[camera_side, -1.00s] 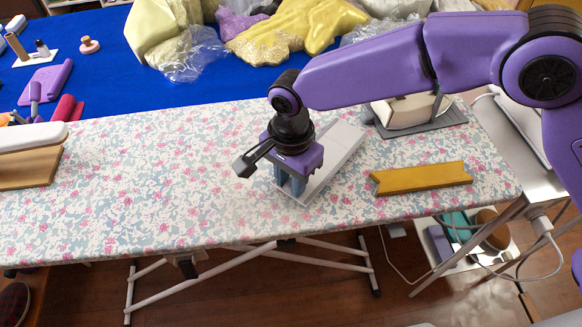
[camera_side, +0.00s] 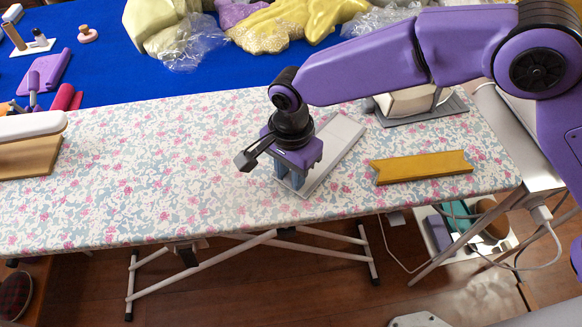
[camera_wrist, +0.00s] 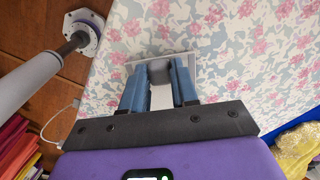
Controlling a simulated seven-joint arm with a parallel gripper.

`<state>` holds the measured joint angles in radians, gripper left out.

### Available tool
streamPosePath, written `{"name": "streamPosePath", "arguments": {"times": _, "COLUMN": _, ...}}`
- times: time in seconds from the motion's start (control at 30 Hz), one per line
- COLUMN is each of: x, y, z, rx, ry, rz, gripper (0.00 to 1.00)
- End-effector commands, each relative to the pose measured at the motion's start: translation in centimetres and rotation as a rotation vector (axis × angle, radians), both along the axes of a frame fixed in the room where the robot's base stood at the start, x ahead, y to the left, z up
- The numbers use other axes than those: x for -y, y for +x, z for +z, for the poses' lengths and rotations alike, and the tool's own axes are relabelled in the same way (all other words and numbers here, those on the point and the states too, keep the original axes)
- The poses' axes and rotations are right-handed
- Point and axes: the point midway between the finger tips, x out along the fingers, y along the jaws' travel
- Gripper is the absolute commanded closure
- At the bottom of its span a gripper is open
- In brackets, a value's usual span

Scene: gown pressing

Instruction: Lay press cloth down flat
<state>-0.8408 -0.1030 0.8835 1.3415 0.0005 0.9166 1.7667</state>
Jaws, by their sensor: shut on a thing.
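A pale grey flat panel, which looks like the press cloth (camera_side: 338,138), is on or just above the flowered ironing board (camera_side: 150,170), right of its middle. I cannot tell whether all of it touches the board. My gripper (camera_side: 287,178) points down over the panel's near left end. In the wrist view, my gripper's blue fingers (camera_wrist: 160,88) are closed on a grey block (camera_wrist: 160,70) at the panel. The panel's pale rim (camera_wrist: 190,59) shows around the fingers, and the rest is hidden by my gripper.
A mustard notched bar (camera_side: 422,167) lies right of the panel. An iron (camera_side: 410,101) on a grey rest stands behind it. A wooden pressing block (camera_side: 30,157) is at the board's left end. The board's middle left is clear. Bagged fabrics (camera_side: 290,25) lie on the blue table behind.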

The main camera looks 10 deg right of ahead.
Motion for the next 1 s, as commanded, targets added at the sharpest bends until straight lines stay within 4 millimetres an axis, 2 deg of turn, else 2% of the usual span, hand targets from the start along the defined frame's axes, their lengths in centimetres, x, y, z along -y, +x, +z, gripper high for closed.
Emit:
{"name": "streamPosePath", "arguments": {"times": 0.33, "x": 0.0, "y": 0.0, "z": -0.3, "rx": 0.001, "ry": 0.001, "rz": 0.0, "gripper": 1.0}}
{"name": "streamPosePath", "arguments": {"times": 0.37, "x": 0.0, "y": 0.0, "z": -0.3, "rx": 0.001, "ry": 0.001, "rz": 0.0, "gripper": 0.62}}
{"name": "streamPosePath", "arguments": {"times": 0.4, "x": 0.0, "y": 0.0, "z": -0.3, "rx": 0.0, "ry": 0.0, "rz": 0.0, "gripper": 0.49}}
{"name": "streamPosePath", "arguments": {"times": 0.43, "x": 0.0, "y": 0.0, "z": -0.3, "rx": 0.0, "ry": 0.0, "rz": 0.0, "gripper": 0.42}}
{"name": "streamPosePath", "arguments": {"times": 0.77, "x": 0.0, "y": 0.0, "z": -0.2, "rx": 0.001, "ry": 0.001, "rz": 0.0, "gripper": 0.42}}
{"name": "streamPosePath", "arguments": {"times": 0.87, "x": 0.0, "y": 0.0, "z": 0.6, "rx": 0.001, "ry": 0.001, "rz": 0.0, "gripper": 0.42}}
{"name": "streamPosePath", "arguments": {"times": 1.0, "x": -0.1, "y": 0.1, "z": 2.8, "rx": 0.003, "ry": 0.004, "rz": 0.0, "gripper": 0.42}}
